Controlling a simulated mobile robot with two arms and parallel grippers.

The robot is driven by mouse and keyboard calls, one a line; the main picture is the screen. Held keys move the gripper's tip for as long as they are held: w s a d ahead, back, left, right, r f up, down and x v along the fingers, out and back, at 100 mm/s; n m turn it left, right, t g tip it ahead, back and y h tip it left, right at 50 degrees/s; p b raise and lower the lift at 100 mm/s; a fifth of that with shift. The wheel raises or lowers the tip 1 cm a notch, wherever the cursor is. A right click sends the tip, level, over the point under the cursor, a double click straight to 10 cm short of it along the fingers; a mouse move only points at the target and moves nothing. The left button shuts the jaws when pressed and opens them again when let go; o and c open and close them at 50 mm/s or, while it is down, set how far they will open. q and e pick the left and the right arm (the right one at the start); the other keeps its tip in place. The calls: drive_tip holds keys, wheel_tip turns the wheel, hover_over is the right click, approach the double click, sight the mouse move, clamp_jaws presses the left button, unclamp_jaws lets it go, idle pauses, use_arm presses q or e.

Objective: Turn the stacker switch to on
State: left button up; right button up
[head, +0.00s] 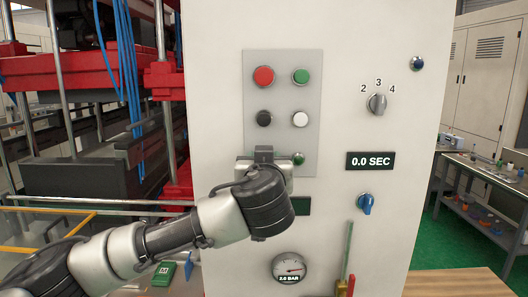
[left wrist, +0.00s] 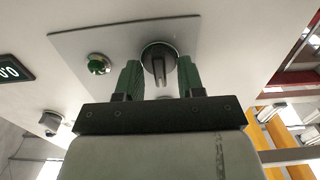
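A round black rotary switch (left wrist: 158,58) with a raised grip bar sits on the grey plate in the left wrist view. My left gripper (left wrist: 159,76) is open, with its two green fingers apart on either side of the switch. I cannot tell whether either finger touches it. My right gripper is in neither view.
A green button (head: 298,158) is close beside the gripper, also in the left wrist view (left wrist: 98,63). Above are red (head: 263,76), green (head: 301,76), black (head: 264,118) and white (head: 300,119) buttons. A selector (head: 377,104) and blue knob (head: 365,203) are to the right.

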use_arm(q)
drive_tip(key=shift+w, duration=0.3)
clamp_jaws()
drive_tip(key=shift+f, duration=0.1)
